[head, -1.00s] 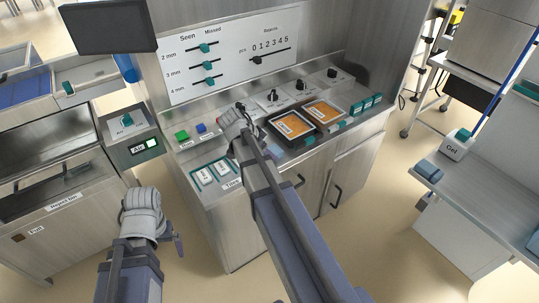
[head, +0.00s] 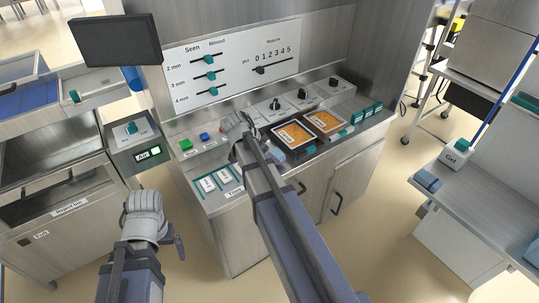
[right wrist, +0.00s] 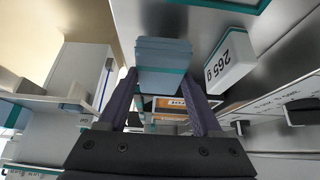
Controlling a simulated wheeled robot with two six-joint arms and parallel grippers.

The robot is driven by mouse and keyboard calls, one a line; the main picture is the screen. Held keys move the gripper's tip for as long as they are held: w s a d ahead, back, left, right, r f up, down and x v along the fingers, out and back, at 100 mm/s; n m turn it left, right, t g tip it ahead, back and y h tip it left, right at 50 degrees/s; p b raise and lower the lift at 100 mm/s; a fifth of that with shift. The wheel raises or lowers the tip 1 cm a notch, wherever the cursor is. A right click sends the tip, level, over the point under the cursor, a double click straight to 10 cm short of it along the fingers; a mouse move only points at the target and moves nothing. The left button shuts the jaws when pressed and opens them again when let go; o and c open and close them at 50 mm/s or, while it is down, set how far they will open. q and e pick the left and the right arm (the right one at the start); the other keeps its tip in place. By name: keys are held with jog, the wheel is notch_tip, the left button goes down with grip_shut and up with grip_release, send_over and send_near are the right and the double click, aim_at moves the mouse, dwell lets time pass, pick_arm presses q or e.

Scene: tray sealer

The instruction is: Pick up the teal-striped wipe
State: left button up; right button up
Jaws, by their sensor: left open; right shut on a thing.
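The teal-striped wipe (right wrist: 163,62) is a blue-grey folded block with a teal band, between the fingers of my right gripper (right wrist: 165,92) in the right wrist view. The gripper is shut on it. In the head view, a pale blue piece that looks like this wipe (head: 278,155) shows beside my right forearm, above the front of the sealer's counter. My right arm hides most of the right gripper there. My left gripper (head: 177,241) is low at the left, in front of the cabinets, open and away from the wipe; its fingers are partly hidden.
Two orange-labelled trays (head: 292,135) sit on the counter. White weight blocks (head: 208,184) lie at its left. A white block marked 265 g (right wrist: 231,61) is near the held wipe.

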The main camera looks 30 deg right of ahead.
notch_tip(320, 180, up, 8)
jog(key=p, duration=0.6)
jog(key=shift+f, duration=0.25)
jog(key=shift+f, duration=0.1)
